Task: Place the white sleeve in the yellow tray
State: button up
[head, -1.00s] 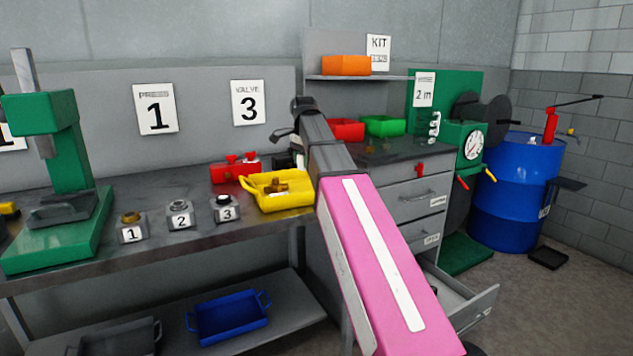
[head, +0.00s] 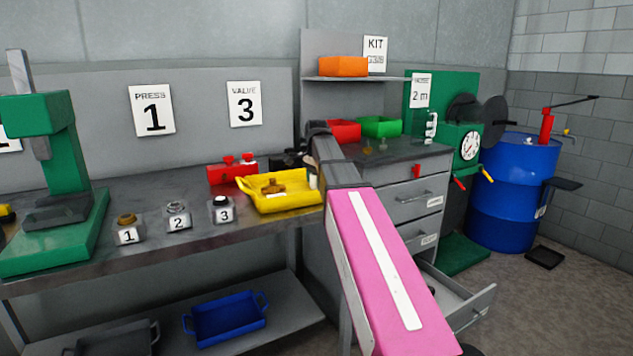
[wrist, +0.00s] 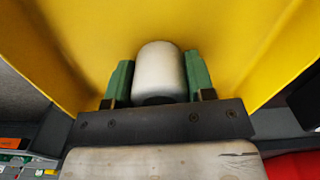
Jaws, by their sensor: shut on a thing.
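The white sleeve (wrist: 160,70) is a pale rounded cylinder between the two green fingers of my gripper (wrist: 158,82) in the wrist view. My gripper is shut on it. The yellow tray (wrist: 60,50) fills the wrist view behind the sleeve. In the head view the yellow tray (head: 290,204) stands on the bench, and a small pale piece, seemingly the sleeve (head: 313,180), shows at its right end. I cannot tell whether the sleeve touches the tray floor. A brass fitting (head: 272,188) lies in the tray. My arm partly hides the gripper in the head view.
A red block with knobs (head: 232,170) stands behind the tray. Several numbered holders (head: 177,217) stand to its left, beside a green press (head: 62,160). A grey drawer cabinet (head: 408,200) with red and green bins (head: 381,126) is on the right. A blue tray (head: 226,321) is on the lower shelf.

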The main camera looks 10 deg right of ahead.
jog(key=shift+f, duration=0.1)
jog(key=o, duration=1)
notch_tip(320, 180, up, 12)
jog(key=shift+r, duration=0.15)
